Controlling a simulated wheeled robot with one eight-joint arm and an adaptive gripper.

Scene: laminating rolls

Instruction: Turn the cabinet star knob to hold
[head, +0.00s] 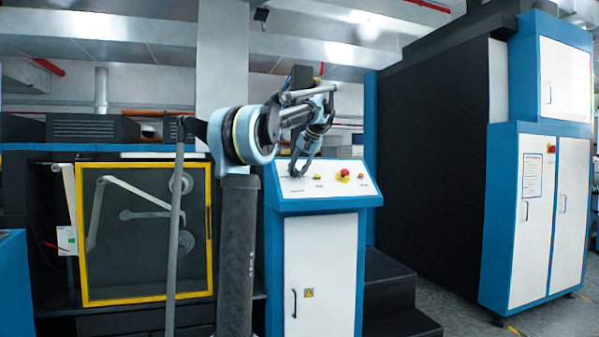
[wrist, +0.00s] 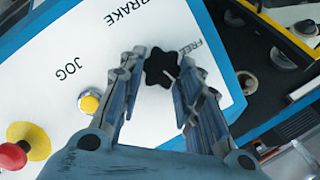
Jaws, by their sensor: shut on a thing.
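The black star knob (wrist: 161,66) sits on the white sloped panel of the console (head: 332,190). In the wrist view my gripper (wrist: 159,74) has one finger on each side of the knob and is shut on it. A short white mark shows on the knob, pointing toward the lower right of that view. The word FREE is printed just right of the knob, and BRAKE stands above and to its left. No HOLD label can be read; the fingers cover part of the panel. In the head view my gripper (head: 298,168) is down at the panel's left part, and the knob cannot be made out.
A yellow button (wrist: 89,103) by the word JOG and a red emergency stop (wrist: 14,156) on a yellow base are on the same panel. A yellow-framed machine window (head: 146,299) is left, dark steps (head: 390,290) and a tall blue-white cabinet (head: 535,220) right.

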